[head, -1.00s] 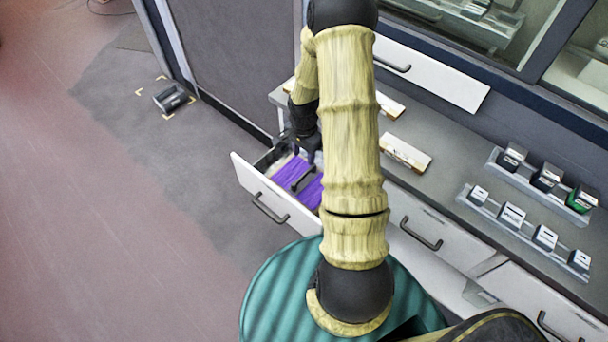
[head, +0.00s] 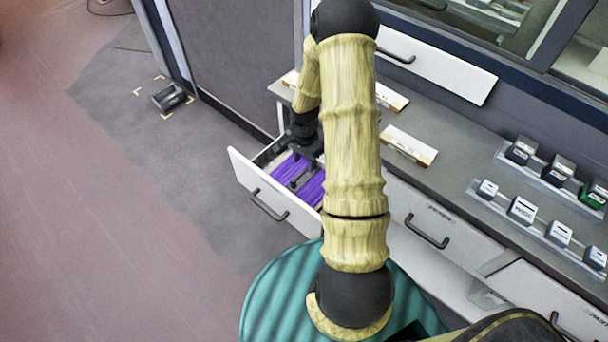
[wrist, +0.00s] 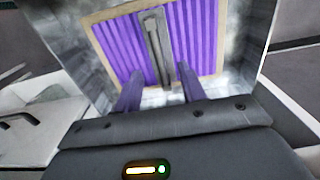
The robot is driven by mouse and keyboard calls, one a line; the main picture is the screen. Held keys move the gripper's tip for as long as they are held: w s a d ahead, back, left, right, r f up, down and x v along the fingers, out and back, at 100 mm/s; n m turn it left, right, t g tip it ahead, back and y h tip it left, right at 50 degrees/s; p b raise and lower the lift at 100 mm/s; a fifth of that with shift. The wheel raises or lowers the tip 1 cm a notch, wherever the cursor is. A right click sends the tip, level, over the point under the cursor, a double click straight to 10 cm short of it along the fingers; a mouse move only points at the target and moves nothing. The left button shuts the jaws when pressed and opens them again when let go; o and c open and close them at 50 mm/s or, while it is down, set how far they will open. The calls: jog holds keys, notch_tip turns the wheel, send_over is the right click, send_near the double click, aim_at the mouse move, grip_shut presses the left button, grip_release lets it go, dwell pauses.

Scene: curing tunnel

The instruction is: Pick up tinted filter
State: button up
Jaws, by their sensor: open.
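The tinted filter (head: 305,186) is a purple pleated panel lying inside the open white drawer (head: 265,192). In the wrist view the filter (wrist: 120,48) has a pale tan frame and a dark bar-shaped handle (wrist: 155,45) across its middle. My gripper (wrist: 160,80) is open and empty. Its two fingers point at the filter, one on each side of the line of the handle, near the handle's closer end. I cannot tell whether they touch the filter.
The drawer's walls surround the filter closely. A grey counter (head: 445,168) lies to the right, with a pale box (head: 408,146) and racks of small labelled blocks (head: 541,216). A dark device (head: 169,97) sits on open floor at the left.

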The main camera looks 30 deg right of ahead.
aim_at(304, 170)
jog(key=shift+f+b, duration=1.1)
jog(key=shift+f, duration=0.95)
jog(key=shift+c, duration=0.5)
grip_shut()
notch_tip(304, 170, up, 5)
jog(key=p, duration=0.4)
jog(key=shift+r+p, duration=1)
jog(key=shift+r, duration=0.3)
